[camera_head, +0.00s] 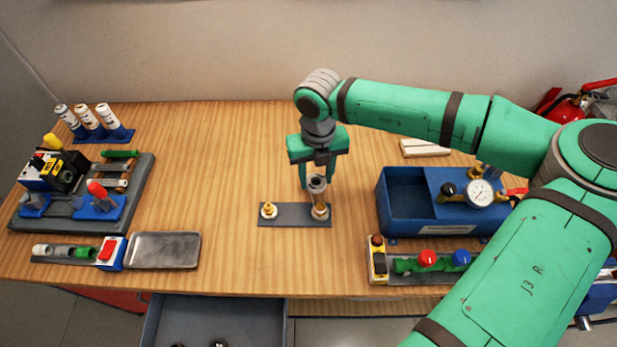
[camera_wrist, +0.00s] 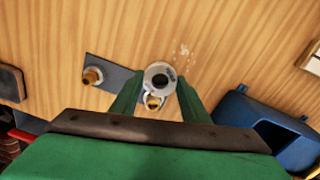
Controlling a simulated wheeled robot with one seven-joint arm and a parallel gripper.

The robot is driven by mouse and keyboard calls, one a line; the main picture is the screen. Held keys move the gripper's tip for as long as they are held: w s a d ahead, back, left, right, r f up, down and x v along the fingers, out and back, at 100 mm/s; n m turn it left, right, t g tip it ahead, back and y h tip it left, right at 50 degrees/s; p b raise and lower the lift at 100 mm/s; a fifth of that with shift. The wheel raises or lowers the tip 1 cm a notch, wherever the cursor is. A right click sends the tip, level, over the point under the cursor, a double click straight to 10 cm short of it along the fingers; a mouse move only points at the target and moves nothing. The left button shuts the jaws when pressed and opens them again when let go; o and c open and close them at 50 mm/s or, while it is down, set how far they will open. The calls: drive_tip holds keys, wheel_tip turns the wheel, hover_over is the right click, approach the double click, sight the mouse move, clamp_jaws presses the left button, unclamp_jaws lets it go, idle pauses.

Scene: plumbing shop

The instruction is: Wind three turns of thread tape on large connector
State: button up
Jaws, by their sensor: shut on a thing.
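A dark plate (camera_head: 293,221) on the bench holds two brass connectors on pale bases. The smaller connector (camera_head: 269,209) is at its left end and also shows in the wrist view (camera_wrist: 92,76). The large connector (camera_head: 320,211) is at the right end; its brass top (camera_wrist: 153,102) shows in the wrist view. My gripper (camera_head: 318,182) points down above the large connector. It is shut on a grey roll (camera_wrist: 159,76), apparently the tape, with a dark hole in its middle. The roll is right by the connector; I cannot tell whether they touch. No wound tape can be made out.
A blue bin (camera_head: 402,229) with a gauge (camera_head: 480,193) stands to the right. A valve rack (camera_head: 378,262) is at the front right. A grey tray (camera_head: 165,250) and a tool board (camera_head: 140,190) are left. An open drawer (camera_head: 215,318) juts out in front. The bench behind the plate is clear.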

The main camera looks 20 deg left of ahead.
drive_tip(key=shift+w+d, duration=0.3)
drive_tip(key=shift+d, duration=1.85)
drive_tip(key=shift+s+d, duration=0.4)
drive_tip(key=shift+d, duration=0.3)
drive_tip(key=shift+s+d, duration=0.35)
drive_tip(key=shift+d, duration=0.35)
drive_tip(key=shift+s+d, duration=0.45)
drive_tip(key=shift+s, duration=0.2)
drive_tip(key=shift+s+d, duration=0.4)
drive_tip(key=shift+s, duration=0.25)
drive_tip(key=shift+s+d, duration=0.1)
drive_tip(key=shift+s, duration=1.65)
drive_tip(key=shift+s+a, duration=0.4)
drive_tip(key=shift+s, duration=0.3)
drive_tip(key=shift+s+a, duration=0.35)
drive_tip(key=shift+s, duration=0.35)
